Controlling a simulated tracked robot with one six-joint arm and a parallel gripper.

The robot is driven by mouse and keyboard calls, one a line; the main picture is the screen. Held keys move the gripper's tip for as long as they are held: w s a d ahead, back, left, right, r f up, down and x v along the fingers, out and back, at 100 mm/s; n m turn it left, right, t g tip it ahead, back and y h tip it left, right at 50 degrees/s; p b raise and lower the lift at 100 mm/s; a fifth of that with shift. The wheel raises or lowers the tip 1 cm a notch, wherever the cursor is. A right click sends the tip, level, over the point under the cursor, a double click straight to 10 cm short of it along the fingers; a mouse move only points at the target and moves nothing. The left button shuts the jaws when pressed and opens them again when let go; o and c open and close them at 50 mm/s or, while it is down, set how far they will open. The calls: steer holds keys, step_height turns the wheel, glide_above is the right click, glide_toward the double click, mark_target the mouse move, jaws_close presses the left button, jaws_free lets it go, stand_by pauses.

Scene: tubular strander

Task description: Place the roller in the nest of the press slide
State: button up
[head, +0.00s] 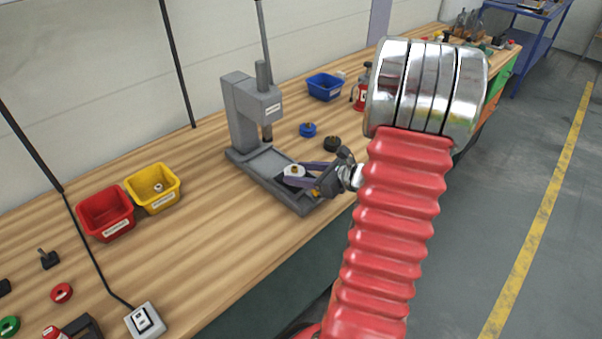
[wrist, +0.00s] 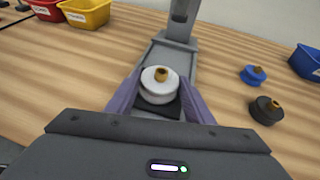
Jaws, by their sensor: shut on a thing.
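The white roller (wrist: 158,86) with a brass-coloured hub sits between the two purple fingers of my gripper (wrist: 156,95), which is shut on it. It also shows in the head view (head: 293,171), upright over the grey base of the press (head: 240,110). The press slide (wrist: 165,62) is a grey channel running back towards the press column. A dark patch shows beneath the roller. The nest is hidden under the roller and fingers, and I cannot tell whether the roller touches it.
A blue roller (head: 307,129) and a black roller (head: 332,144) stand right of the press. A blue bin (head: 325,86) stands behind them. Red (head: 106,213) and yellow (head: 153,188) bins stand to the left. The wooden bench between them and the press is clear.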

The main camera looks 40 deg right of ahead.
stand_by(0.3)
steer(key=o, duration=1.5)
steer(key=shift+f, duration=0.15)
steer(key=v, duration=1.2)
steer(key=shift+a, duration=0.1)
